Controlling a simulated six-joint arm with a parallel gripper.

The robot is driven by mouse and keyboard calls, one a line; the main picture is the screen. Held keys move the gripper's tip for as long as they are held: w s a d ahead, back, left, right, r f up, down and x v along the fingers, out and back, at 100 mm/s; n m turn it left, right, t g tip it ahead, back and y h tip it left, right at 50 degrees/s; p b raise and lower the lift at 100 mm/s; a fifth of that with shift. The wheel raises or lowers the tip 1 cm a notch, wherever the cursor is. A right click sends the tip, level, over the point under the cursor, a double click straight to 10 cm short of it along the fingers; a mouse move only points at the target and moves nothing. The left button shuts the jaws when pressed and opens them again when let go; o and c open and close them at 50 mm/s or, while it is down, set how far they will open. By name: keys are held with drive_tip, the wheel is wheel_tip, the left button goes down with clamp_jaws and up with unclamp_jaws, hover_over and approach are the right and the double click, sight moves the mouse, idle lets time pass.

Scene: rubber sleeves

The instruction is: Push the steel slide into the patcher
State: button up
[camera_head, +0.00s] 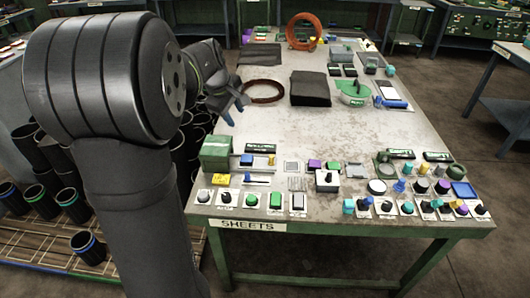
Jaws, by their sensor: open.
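My gripper (236,107) has blue fingertips and hangs over the left edge of the table (235,80), left of a dark brown ring (263,92). It is open, and nothing shows between its fingers. A green box (216,152) stands at the table's front left corner, with small slider-like parts beside and in front of it. I cannot tell for sure which thing is the patcher or which is the steel slide; the parts are too small. My arm covers the left of the view.
An orange coil (303,31) stands at the back. Black sleeves (88,248) stand at left.

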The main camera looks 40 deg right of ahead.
drive_tip(key=s+d+f+m, duration=0.3)
drive_tip(key=d+f+m, duration=0.45)
drive_tip(key=m, duration=0.95)
approach(271, 156)
drive_tip(key=x, duration=1)
drive_tip(key=shift+d+f, duration=0.15)
clamp_jaws()
